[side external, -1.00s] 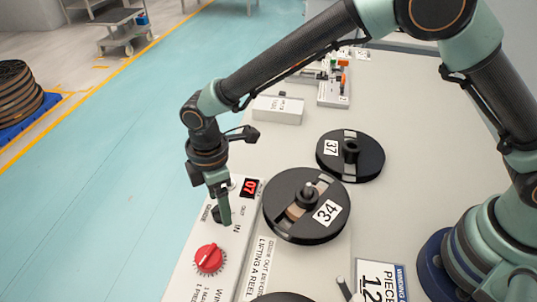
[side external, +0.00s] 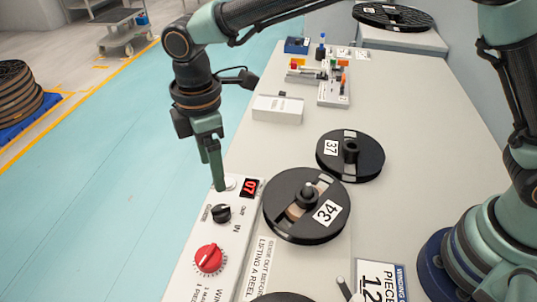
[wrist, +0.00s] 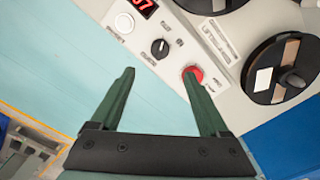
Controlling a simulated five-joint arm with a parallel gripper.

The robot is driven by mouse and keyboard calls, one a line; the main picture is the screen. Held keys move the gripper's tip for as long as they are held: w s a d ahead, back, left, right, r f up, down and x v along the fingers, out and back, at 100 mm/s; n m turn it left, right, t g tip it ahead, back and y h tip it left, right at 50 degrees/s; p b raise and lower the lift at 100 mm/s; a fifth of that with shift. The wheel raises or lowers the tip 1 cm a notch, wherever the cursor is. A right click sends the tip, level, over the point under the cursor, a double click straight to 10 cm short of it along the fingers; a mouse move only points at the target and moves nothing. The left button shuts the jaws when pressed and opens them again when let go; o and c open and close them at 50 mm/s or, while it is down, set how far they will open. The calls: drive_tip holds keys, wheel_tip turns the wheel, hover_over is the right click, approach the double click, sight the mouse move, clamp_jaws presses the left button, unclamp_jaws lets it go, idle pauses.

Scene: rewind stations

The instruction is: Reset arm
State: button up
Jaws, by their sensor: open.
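My gripper (side external: 217,187) is open and empty, pointing down over the far end of the white control panel (side external: 190,272). In the side view its fingertip overlaps the edge of a white round button (side external: 231,183); I cannot tell whether it touches. The panel carries a red lit display reading 07 (side external: 250,187), a black knob (side external: 221,213) and a red knob (side external: 209,259). In the wrist view, the two green fingers (wrist: 159,73) are spread apart with the black knob (wrist: 160,48) beyond them. The red knob (wrist: 193,73) is partly behind the right fingertip.
Reel 34 (side external: 285,222) stands right of the panel, with reel 37 (side external: 365,168) behind it. A white box (side external: 278,110) and small coloured parts (side external: 333,88) sit farther back. A "PIECE" sign (side external: 382,283) is at the front.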

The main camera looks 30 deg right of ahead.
drive_tip(key=d+r+m+t+y, duration=0.15)
drive_tip(key=d+r+m, duration=0.65)
drive_tip(key=d, duration=0.8)
drive_tip(key=s+d+r+m+t, duration=0.1)
drive_tip(key=s+d+m, duration=0.3)
drive_tip(key=d, duration=0.4)
drive_tip(key=s+d+r+m+t+h, duration=0.1)
drive_tip(key=s+d+m+t, duration=0.2)
drive_tip(key=d, duration=0.4)
drive_tip(key=shift+s+d+m, duration=0.35)
drive_tip(key=shift+s+m, duration=0.55)
drive_tip(key=shift+r+h, duration=0.1)
drive_tip(key=shift+h, duration=0.15)
